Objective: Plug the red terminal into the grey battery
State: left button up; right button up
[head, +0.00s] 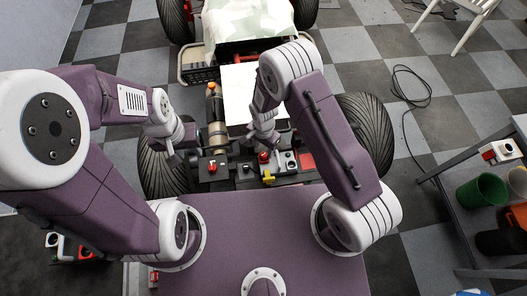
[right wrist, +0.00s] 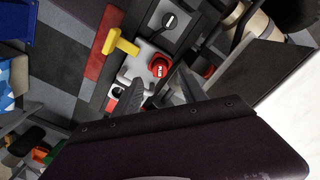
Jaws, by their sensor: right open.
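The light grey battery (head: 285,164) sits in the row of parts at the quad's near end; it also shows in the right wrist view (right wrist: 134,68). A red terminal cap (right wrist: 158,67) is at the battery's edge, under my right gripper (head: 262,145); in the head view the cap (head: 263,157) is partly hidden. I cannot tell whether it is seated. In the right wrist view my right gripper (right wrist: 162,82) is open, its fingers apart near the red cap and holding nothing visible. My left gripper (head: 174,151) hangs above the left rear tyre; its jaws are too small to judge.
A yellow T-shaped handle (head: 268,178) stands close beside the battery, with a red block (head: 305,160) on its other side. Another red knob (head: 212,167) sits on a black box to the left. A grey side table (head: 460,165) with cups stands at right.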

aim_at(264, 155)
notch_tip(264, 155, up, 4)
dwell(1.0)
